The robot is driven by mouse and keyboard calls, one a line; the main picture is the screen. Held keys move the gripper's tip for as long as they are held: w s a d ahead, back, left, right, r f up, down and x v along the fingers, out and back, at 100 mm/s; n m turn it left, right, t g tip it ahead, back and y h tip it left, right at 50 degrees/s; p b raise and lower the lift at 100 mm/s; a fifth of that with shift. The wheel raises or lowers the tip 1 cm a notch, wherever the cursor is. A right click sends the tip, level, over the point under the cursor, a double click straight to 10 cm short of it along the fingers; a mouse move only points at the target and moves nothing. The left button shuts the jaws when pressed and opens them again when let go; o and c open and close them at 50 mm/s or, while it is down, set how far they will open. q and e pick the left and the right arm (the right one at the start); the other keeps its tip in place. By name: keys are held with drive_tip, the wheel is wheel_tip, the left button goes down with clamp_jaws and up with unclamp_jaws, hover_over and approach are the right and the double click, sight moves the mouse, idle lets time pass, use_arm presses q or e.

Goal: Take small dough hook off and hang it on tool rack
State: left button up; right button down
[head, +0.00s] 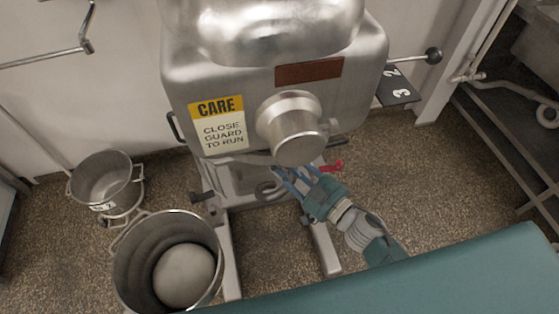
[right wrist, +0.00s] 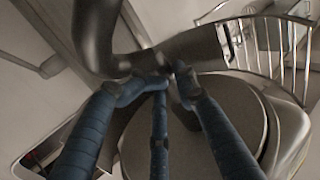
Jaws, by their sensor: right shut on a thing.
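The mixer (head: 270,80) stands in the middle of the head view, with a round steel hub (head: 290,120) on its front. The small dough hook (head: 268,190), a grey curved metal piece, shows below the mixer head, partly hidden. My right gripper (head: 285,178) is under the head, with its blue fingers at the hook. In the right wrist view the gripper (right wrist: 165,85) is shut on the hook's grey metal (right wrist: 95,40), close below the round mixer underside (right wrist: 235,115). Whether the hook is still joined to the mixer I cannot tell. My left gripper is out of view.
A large steel bowl (head: 125,265) with a pale dough ball (head: 184,275) stands at lower left. A smaller bowl (head: 125,165) is behind it. A metal rail (head: 45,60) is on the left wall; I cannot tell if it is the rack. A wire guard (right wrist: 298,20) curves at the wrist view's right.

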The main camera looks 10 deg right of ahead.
drive_tip(key=shift+s+a+r, duration=0.1)
drive_tip(key=shift+a+r, duration=0.05)
drive_tip(key=shift+a, duration=0.2)
drive_tip(key=b, duration=0.3)
hover_over(275, 192)
drive_tip(key=f, duration=0.5)
drive_tip(key=shift+w, duration=0.25)
drive_tip(key=shift+s+f+b, duration=0.1)
drive_tip(key=shift+f+b, duration=0.05)
drive_tip(key=shift+b, duration=0.2)
drive_tip(key=shift+f+b, duration=0.3)
drive_tip(key=shift+f, duration=0.2)
drive_tip(key=shift+s, duration=0.1)
